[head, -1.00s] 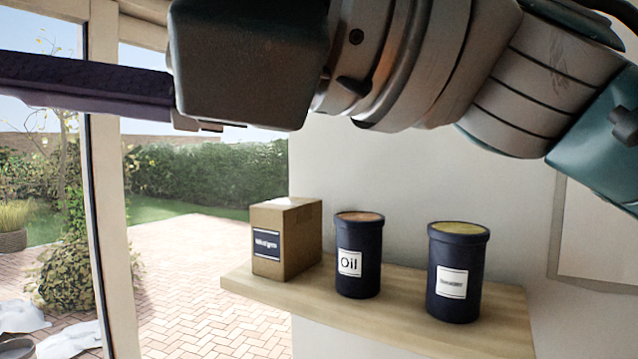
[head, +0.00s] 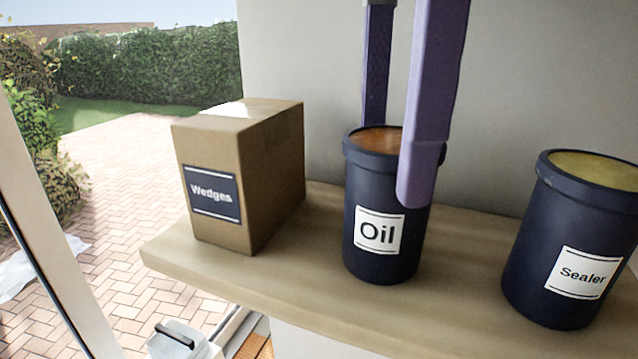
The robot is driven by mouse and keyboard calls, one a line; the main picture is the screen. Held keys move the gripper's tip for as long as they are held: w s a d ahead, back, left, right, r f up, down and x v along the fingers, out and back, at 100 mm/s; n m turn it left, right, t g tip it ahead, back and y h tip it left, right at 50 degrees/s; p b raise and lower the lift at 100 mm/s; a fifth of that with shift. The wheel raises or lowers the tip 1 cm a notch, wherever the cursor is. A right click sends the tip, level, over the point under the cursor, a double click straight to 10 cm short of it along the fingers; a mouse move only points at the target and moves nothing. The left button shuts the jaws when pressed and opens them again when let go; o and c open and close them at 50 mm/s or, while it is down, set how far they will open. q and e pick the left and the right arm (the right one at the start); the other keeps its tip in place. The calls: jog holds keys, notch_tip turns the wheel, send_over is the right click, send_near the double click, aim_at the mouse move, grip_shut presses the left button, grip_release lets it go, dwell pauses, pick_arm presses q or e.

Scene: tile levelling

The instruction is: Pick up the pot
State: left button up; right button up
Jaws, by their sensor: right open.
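A dark blue pot labelled "Oil" (head: 376,238) stands upright on the wooden shelf (head: 300,255), with orange-brown contents at its top. A second dark blue pot labelled "Sealer" (head: 545,255), with yellowish contents, stands to its right. My right gripper (head: 398,155) points down at the Oil pot and is open. One purple finger hangs in front of the pot's right side, overlapping its rim. The other finger is behind, and its tip is hidden by the rim. I cannot tell whether either finger touches the pot. My left gripper is not in view.
A cardboard box labelled "Wedges" (head: 235,180) stands on the shelf left of the Oil pot, with a gap between. The wall (head: 310,60) rises close behind the shelf. A window frame (head: 50,260) is at the left.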

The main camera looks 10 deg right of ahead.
aim_at(388, 201)
jog(key=f, duration=0.1)
jog(key=f+b, duration=0.1)
jog(key=f, duration=0.3)
jog(key=shift+s+d+f+b, duration=0.1)
jog(key=shift+s+f+b, duration=0.15)
jog(key=shift+b, duration=0.15)
jog(key=shift+r, duration=0.1)
jog(key=c, duration=1.5)
